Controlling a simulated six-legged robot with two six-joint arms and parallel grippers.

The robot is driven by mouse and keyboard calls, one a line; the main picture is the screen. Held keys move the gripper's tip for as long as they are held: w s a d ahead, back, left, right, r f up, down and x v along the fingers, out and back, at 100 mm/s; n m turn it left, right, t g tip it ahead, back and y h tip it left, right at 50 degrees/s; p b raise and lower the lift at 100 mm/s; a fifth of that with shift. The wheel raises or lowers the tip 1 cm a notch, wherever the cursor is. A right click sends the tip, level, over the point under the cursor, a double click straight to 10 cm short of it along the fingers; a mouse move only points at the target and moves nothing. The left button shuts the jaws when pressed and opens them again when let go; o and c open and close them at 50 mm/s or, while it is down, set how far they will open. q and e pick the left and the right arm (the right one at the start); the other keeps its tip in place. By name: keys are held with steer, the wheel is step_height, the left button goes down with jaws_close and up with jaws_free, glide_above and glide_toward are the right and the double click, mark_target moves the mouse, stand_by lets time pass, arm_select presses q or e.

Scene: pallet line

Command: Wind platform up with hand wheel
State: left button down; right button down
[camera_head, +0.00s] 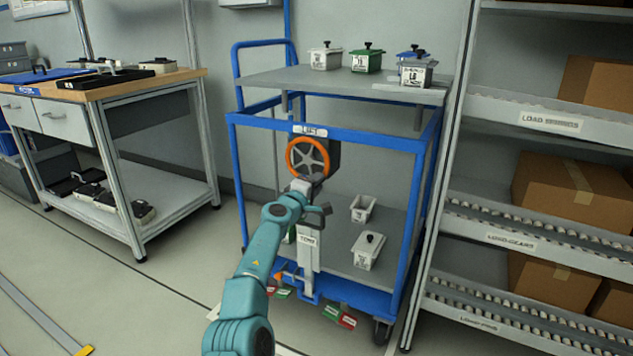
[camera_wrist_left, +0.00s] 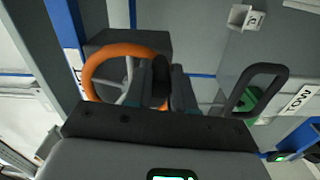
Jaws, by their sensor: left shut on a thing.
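The hand wheel (camera_head: 308,158) has an orange rim and grey spokes. It is mounted on a dark box under the "LIFT" label on the blue cart. My left gripper (camera_head: 310,184) is at the lower edge of the wheel, its arm rising from below. In the left wrist view the wheel (camera_wrist_left: 88,72) is left of the fingers, which are closed around a dark knob (camera_wrist_left: 161,68) at its rim. The grey platform (camera_head: 300,80) is level above the blue frame, with a gap between them. My right gripper is out of view.
Several small lidded bins, including a green one (camera_head: 367,60), stand on the platform. A workbench (camera_head: 165,80) stands left; a roller rack (camera_head: 530,118) with cartons stands close right.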

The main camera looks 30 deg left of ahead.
arm_select(q)
steer(key=shift+a+f+m, duration=0.3)
steer(key=shift+a+f, duration=0.05)
steer(key=shift+a, duration=0.1)
steer(key=c, duration=1.3)
jaws_free()
steer(key=o, duration=0.3)
steer(key=shift+w+f, duration=0.1)
steer(key=shift+o, duration=0.2)
